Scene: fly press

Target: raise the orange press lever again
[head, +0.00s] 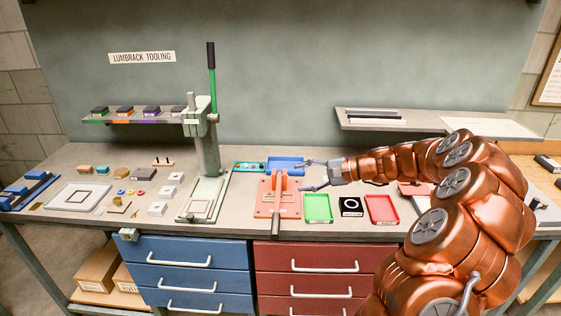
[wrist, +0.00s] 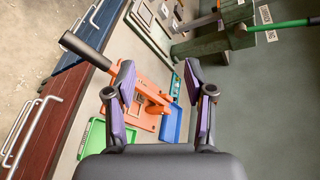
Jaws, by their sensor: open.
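The orange press (head: 268,199) sits on the bench with a flat orange base and an upright part. Its lever, with a dark handle (head: 276,226), points down and forward to the bench's front edge. In the wrist view the dark handle (wrist: 86,51) extends to the upper left from the orange press (wrist: 150,98). My gripper (head: 307,176) is open and empty, just right of the press. In the wrist view its two purple-padded fingers (wrist: 159,72) stand apart, with the orange press showing between and beyond them. I see no contact with the lever.
A tall green press (head: 208,150) with a raised green lever (head: 211,75) stands to the left. A blue tray (head: 286,163) lies behind the orange press. A green tray (head: 318,208), a black square piece (head: 351,207) and a red tray (head: 382,209) lie to its right.

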